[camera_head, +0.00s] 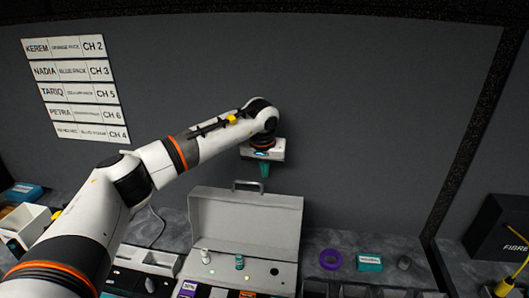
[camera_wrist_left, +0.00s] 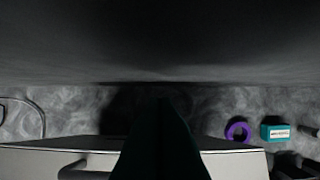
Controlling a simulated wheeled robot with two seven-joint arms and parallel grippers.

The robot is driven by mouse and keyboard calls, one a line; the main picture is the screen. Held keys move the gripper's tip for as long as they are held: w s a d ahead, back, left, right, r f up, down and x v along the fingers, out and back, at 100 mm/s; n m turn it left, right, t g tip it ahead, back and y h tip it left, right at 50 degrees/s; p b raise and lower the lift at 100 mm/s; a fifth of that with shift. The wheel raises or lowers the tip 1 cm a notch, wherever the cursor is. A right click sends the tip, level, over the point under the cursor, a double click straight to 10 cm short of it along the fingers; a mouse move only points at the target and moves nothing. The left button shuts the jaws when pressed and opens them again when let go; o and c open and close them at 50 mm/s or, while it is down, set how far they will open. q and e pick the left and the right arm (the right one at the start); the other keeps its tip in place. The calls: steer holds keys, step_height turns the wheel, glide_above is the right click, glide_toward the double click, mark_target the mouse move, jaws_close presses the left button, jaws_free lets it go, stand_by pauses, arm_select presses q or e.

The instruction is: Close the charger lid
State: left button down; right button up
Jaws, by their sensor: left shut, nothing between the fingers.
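The charger is a grey case with its lid (camera_head: 246,222) standing open and upright, with a handle (camera_head: 248,183) on its top edge. Small items and lit green and orange dots show in the charger base (camera_head: 278,271). My left gripper (camera_head: 264,171) is shut and empty, pointing down just above the lid's top edge, right of the handle. In the left wrist view the dark teal fingers (camera_wrist_left: 160,145) are together over the lid edge (camera_wrist_left: 235,160), and the handle (camera_wrist_left: 82,172) is at lower left. I cannot tell whether they touch the lid. My right gripper is not in view.
A purple ring (camera_head: 331,259), a teal box (camera_head: 369,262) and a small dark cylinder (camera_head: 404,262) lie right of the charger. A black box (camera_head: 497,228) stands far right. A grey wall with name labels (camera_head: 76,88) rises behind.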

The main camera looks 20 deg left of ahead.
arm_select(q)
steer(key=s, duration=0.2)
steer(key=s+p, duration=0.1)
steer(key=shift+d+r, duration=0.2)
steer(key=shift+d, duration=0.1)
steer(key=shift+s, duration=0.1)
